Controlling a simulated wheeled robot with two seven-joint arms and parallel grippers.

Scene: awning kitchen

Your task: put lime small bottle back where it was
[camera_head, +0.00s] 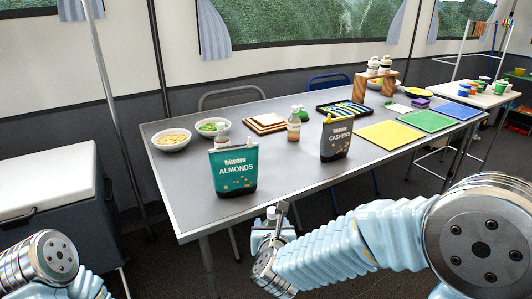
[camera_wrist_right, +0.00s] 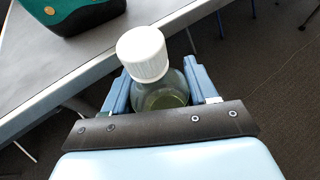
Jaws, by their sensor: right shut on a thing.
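My right gripper (camera_head: 276,222) is in front of the table's near edge, low in the head view. In the right wrist view it (camera_wrist_right: 162,98) is shut on a small clear bottle with a white cap (camera_wrist_right: 143,53) and a little yellow-green content (camera_wrist_right: 163,101). The bottle is held clear of the table (camera_wrist_right: 30,100). In the head view only its pale cap (camera_head: 271,212) shows, and the rest is hidden by the gripper. My left arm shows at the lower left, but its gripper is out of view.
On the table (camera_head: 283,178) stand a green almonds bag (camera_head: 233,171) and a grey cashews bag (camera_head: 336,140) near the front. Other small bottles (camera_head: 293,128), bowls (camera_head: 171,140), bread slices (camera_head: 263,124) and coloured boards (camera_head: 390,134) lie further back. The front strip between the bags is bare.

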